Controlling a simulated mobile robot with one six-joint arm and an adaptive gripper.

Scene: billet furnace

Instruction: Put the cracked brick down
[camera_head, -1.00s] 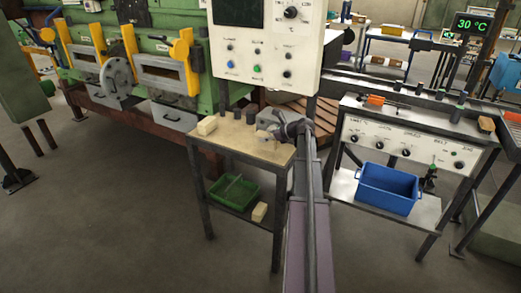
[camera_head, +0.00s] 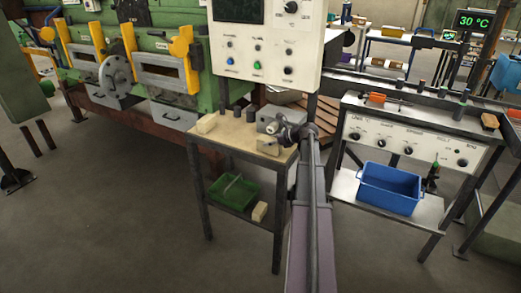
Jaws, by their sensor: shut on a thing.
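My gripper (camera_head: 279,137) is over the right front part of the small wooden-topped table (camera_head: 230,138). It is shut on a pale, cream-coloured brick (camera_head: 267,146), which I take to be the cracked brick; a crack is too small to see. The brick is at or just above the tabletop near its front right edge; I cannot tell if it touches. My arm hides the table's right corner.
Another cream brick (camera_head: 206,123) lies at the table's left. Dark cylinders and a grey box (camera_head: 270,121) stand at its back. Below are a green tray (camera_head: 233,193) and a cream brick (camera_head: 260,211). A blue bin (camera_head: 388,190) stands right. The table's middle front is clear.

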